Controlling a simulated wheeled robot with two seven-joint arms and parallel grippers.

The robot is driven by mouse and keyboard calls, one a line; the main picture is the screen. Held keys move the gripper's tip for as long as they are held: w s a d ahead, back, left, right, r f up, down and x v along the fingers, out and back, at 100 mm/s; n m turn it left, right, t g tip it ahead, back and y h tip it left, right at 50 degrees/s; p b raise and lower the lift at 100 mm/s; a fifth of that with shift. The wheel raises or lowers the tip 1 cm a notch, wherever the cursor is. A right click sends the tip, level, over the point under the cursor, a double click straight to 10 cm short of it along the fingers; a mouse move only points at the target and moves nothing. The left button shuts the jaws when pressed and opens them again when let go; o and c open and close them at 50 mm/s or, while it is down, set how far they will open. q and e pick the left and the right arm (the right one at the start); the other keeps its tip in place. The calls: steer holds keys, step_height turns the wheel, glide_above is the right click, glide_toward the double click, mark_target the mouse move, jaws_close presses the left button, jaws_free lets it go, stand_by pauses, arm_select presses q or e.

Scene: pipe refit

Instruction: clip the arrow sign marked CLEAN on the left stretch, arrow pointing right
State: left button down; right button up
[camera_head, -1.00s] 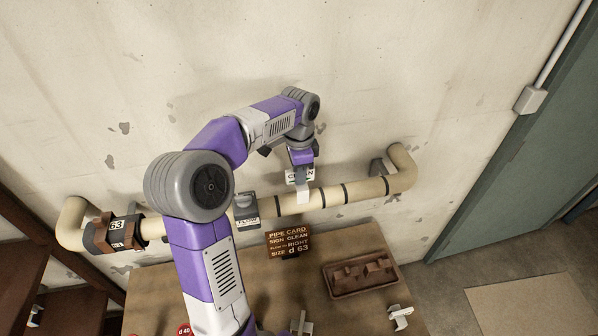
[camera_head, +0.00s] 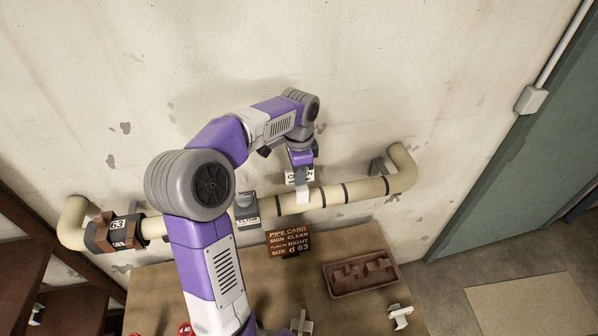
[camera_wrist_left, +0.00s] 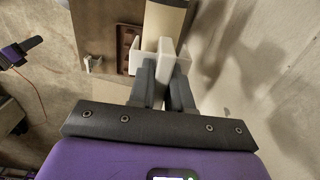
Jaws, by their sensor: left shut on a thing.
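My left gripper (camera_head: 301,168) is shut on a white arrow sign (camera_head: 299,178) with dark lettering that is partly hidden by the jaws. A pale clip part hangs below the sign, against or just in front of the cream pipe (camera_head: 331,195); I cannot tell whether it touches. In the left wrist view, the jaws (camera_wrist_left: 164,88) pinch the white sign (camera_wrist_left: 166,55) beside the pipe (camera_wrist_left: 165,20). The pipe runs along the wall, with several dark bands right of the sign. My right gripper is not seen.
A FLOW plate (camera_head: 247,222) sits on the pipe left of the sign. A clamp marked 63 (camera_head: 116,232) is at the far left. A brown pipe card (camera_head: 289,241) reads CLEAN, RIGHT, d 63. A brown tray (camera_head: 360,274) and a white clip (camera_head: 400,316) lie on the table.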

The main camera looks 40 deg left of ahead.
arm_select(q)
steer(key=shift+f+b, duration=0.3)
steer(key=shift+f, duration=0.35)
stand_by(0.5)
steer(key=shift+f, duration=0.25)
steer(key=shift+f, duration=0.1)
stand_by(0.4)
steer(key=shift+f+b, duration=0.95)
steer(key=shift+f, duration=0.15)
steer(key=shift+f+b, duration=0.4)
steer(key=shift+f, duration=0.3)
stand_by(0.4)
steer(key=c, duration=0.6)
jaws_free()
steer(key=shift+o, duration=0.2)
